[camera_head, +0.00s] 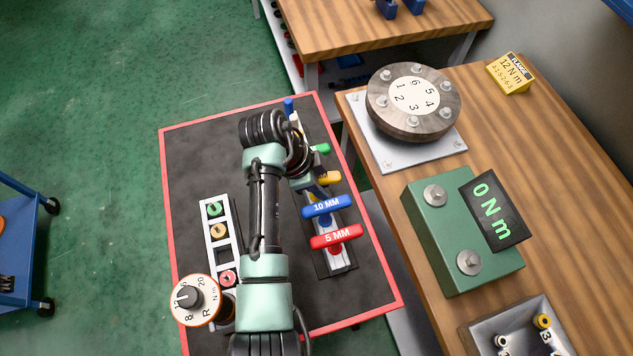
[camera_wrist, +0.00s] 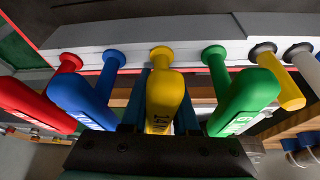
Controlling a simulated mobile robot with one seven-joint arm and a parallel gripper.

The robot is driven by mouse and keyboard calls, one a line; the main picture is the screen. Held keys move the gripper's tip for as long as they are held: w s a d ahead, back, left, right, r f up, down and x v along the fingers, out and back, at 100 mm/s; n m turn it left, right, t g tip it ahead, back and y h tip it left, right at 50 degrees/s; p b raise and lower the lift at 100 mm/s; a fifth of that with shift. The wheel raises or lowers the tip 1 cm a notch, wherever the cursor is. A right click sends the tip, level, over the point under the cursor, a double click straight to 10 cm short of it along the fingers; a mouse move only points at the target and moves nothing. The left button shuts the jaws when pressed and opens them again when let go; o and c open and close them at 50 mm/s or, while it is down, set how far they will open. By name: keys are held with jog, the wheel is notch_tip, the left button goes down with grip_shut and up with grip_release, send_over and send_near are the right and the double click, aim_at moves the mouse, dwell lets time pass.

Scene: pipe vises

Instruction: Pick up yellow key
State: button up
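The yellow key (camera_wrist: 163,95) stands in the middle of the wrist view, its wide handle marked 14 and its round collar at the rack. In the head view its yellow handle (camera_head: 329,178) shows partly beside my arm. My gripper (camera_wrist: 165,82) has one dark finger on each side of the yellow key, straddling it. The fingers look spread, with no clear sign of grip; the handle hides part of the contact area. In the head view the fingers are mostly hidden by the wrist.
In the rack (camera_wrist: 225,52), a blue key (camera_wrist: 85,95) stands to the left and a green key (camera_wrist: 243,98) to the right, both close to my fingers. A red key (camera_wrist: 35,105) is farther left. A smaller yellow-handled tool (camera_wrist: 284,88) is farther right.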

aim_at(334, 175)
grip_shut()
notch_tip(334, 175, up, 10)
jog(key=shift+r+b, duration=0.1)
jog(key=shift+b, duration=0.25)
